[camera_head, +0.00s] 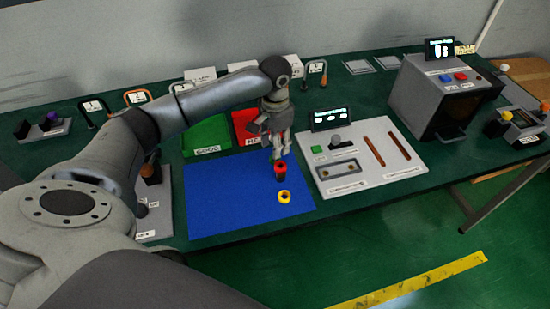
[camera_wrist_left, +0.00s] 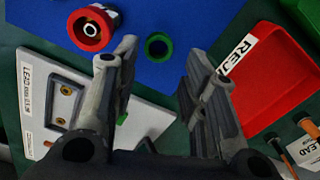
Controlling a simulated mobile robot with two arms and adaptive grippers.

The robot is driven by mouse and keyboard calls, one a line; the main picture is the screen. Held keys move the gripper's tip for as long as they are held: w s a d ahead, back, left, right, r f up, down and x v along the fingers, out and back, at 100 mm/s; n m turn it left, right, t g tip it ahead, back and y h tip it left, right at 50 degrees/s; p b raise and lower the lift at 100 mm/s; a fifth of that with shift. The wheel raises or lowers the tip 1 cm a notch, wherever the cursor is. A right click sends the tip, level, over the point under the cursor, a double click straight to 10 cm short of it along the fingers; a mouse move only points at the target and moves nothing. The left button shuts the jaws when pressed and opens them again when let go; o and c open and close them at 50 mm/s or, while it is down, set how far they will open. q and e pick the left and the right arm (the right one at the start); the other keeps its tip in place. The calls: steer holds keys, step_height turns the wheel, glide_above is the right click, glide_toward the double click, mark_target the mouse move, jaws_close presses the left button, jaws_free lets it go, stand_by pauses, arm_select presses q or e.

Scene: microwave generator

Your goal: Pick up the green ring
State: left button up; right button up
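The small green ring (camera_wrist_left: 158,46) lies on the blue mat (camera_wrist_left: 190,17) in the left wrist view. In that view my left gripper (camera_wrist_left: 161,50) is open, with its two fingers apart and the ring showing between and past their tips. Nothing is held between the fingers. In the head view my left gripper (camera_head: 277,155) points down at the back right part of the mat, and I cannot make out the green ring there. My right gripper is not in view.
A red part (camera_head: 280,172) stands close to my left gripper, with a yellow ring (camera_head: 284,197) in front. A red bin (camera_head: 245,127) and a green bin (camera_head: 208,136) stand behind. A grey control panel (camera_head: 365,158) lies right. The mat's left half is clear.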

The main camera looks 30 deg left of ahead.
arm_select(q)
steer(key=f, duration=0.3)
steer(key=f+p, duration=0.1)
steer(key=shift+s+f, duration=0.25)
steer(key=shift+f, duration=0.15)
steer(key=c, duration=0.5)
steer(key=shift+o, duration=0.2)
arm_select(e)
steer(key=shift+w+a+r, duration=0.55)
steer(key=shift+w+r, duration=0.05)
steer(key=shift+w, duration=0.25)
